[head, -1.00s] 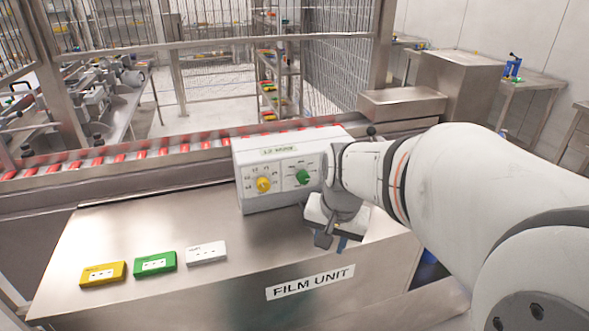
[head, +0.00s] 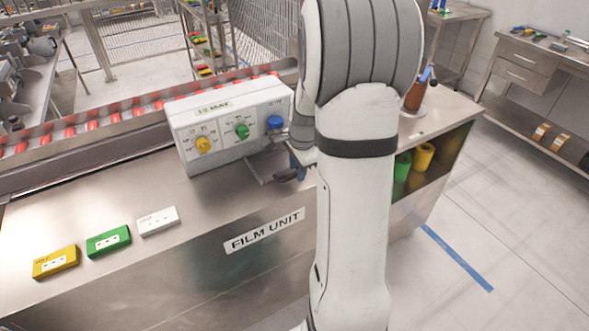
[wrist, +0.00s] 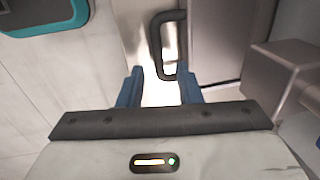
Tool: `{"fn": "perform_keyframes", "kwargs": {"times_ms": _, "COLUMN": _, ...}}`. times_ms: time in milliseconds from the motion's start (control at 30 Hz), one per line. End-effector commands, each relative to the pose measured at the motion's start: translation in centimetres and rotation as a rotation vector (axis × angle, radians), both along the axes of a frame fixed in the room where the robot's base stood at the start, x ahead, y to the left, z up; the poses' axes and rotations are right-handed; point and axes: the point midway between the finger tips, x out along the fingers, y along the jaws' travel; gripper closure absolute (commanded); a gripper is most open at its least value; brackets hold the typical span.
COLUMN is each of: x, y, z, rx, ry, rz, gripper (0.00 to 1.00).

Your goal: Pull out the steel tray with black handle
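A black loop handle (wrist: 157,45) shows in the wrist view, just ahead of my fingers and slightly right of the middle between them. A plain steel surface (wrist: 232,40) lies right beside it; I cannot tell if this is the tray itself. My gripper (wrist: 160,90) has its two blue fingers apart with nothing between the tips. The handle's near end is close to the right finger, and contact cannot be told. In the head view my gripper (head: 289,173) is low beside the control box, partly hidden by my arm.
The control box (head: 225,153) with yellow, green and blue knobs stands on the steel FILM UNIT bench (head: 150,260). Yellow, green (head: 108,241) and white blocks lie on its left. Green and yellow containers (head: 423,157) sit on a shelf at right. Open floor lies right.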

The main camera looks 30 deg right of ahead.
Motion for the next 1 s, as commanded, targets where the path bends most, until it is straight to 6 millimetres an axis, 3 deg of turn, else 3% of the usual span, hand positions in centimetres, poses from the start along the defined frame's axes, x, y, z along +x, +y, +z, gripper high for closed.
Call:
{"fn": "perform_keyframes", "kwargs": {"times_ms": 367, "x": 0.13, "y": -0.01, "z": -0.94, "rx": 0.000, "ry": 0.000, "rz": 0.001, "gripper": 0.68}}
{"fn": "perform_keyframes", "kwargs": {"times_ms": 767, "x": 0.10, "y": -0.04, "z": -0.93, "rx": 0.000, "ry": 0.000, "rz": 0.000, "gripper": 0.99}}
{"fn": "perform_keyframes", "kwargs": {"times_ms": 1000, "x": 0.10, "y": -0.06, "z": -0.92, "rx": 0.000, "ry": 0.000, "rz": -0.001, "gripper": 1.00}}
